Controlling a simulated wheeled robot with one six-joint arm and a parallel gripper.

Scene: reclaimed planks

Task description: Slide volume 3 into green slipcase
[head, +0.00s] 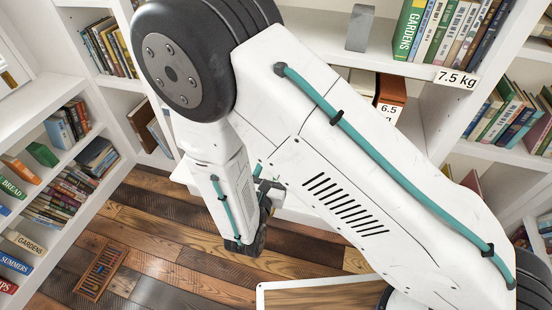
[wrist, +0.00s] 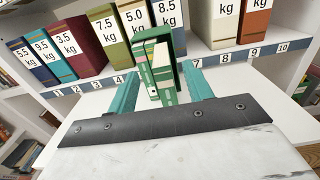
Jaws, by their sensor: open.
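The green slipcase (wrist: 165,36) stands upright on the white ledge in the wrist view, ahead of my gripper. Green-and-cream book spines (wrist: 162,72) show at its near side; their volume numbers are too small to read, so I cannot tell which is volume 3. My gripper (wrist: 160,88) is open, with one teal finger to the left and one to the right of the books in the picture. I see nothing held between the fingers, and cannot tell whether they touch the books. In the head view my own arm hides the slipcase.
Behind is a shelf with weight-labelled books, such as a maroon one (wrist: 86,45), above a numbered edge (wrist: 226,57). The white ledge (wrist: 255,95) is clear at right.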

